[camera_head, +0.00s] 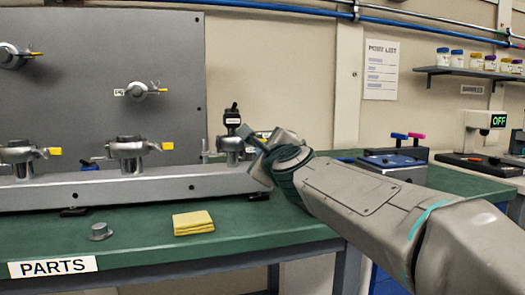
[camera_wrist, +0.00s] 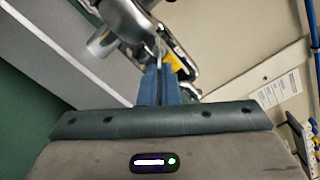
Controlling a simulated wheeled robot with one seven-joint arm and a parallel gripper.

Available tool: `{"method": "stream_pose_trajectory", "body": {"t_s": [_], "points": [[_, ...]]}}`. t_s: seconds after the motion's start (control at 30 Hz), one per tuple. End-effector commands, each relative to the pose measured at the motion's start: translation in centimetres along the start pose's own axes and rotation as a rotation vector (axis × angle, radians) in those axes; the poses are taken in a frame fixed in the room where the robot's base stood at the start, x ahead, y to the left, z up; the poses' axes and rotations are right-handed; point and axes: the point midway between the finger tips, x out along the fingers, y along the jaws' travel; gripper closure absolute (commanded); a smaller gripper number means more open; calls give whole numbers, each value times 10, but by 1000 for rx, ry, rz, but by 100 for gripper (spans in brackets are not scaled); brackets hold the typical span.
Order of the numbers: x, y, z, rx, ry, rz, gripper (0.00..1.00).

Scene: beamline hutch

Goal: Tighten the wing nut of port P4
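My gripper (camera_head: 262,146) is at the right-hand clamped port (camera_head: 231,146) on the grey rail, which has a black-topped fitting with an unreadable label. In the wrist view my two blue fingers (camera_wrist: 160,70) are close together, with a thin metal piece, seemingly the wing nut (camera_wrist: 158,46), between their tips. The metal clamp (camera_wrist: 128,20) and a yellow tag (camera_wrist: 174,62) are just beyond the tips. In the head view my wrist partly hides this clamp, and the port number cannot be read.
Other clamped ports stand on the rail (camera_head: 131,152) and the grey panel (camera_head: 147,89).

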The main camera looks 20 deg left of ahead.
Motion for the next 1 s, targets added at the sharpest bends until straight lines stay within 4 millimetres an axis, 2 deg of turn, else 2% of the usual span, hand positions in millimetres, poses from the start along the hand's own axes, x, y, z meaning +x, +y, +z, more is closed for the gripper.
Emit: {"method": "stream_pose_trajectory", "body": {"t_s": [0.17,0.2,0.23,0.6,0.77,1.0], "points": [[0,2,-2,-1,2,5,100],[0,2,-2,-1,2,5,92],[0,2,-2,-1,2,5,87],[-4,1,-1,-2,1,1,87],[-23,0,-1,-2,0,-2,87],[-66,0,0,-3,0,-1,87]]}}
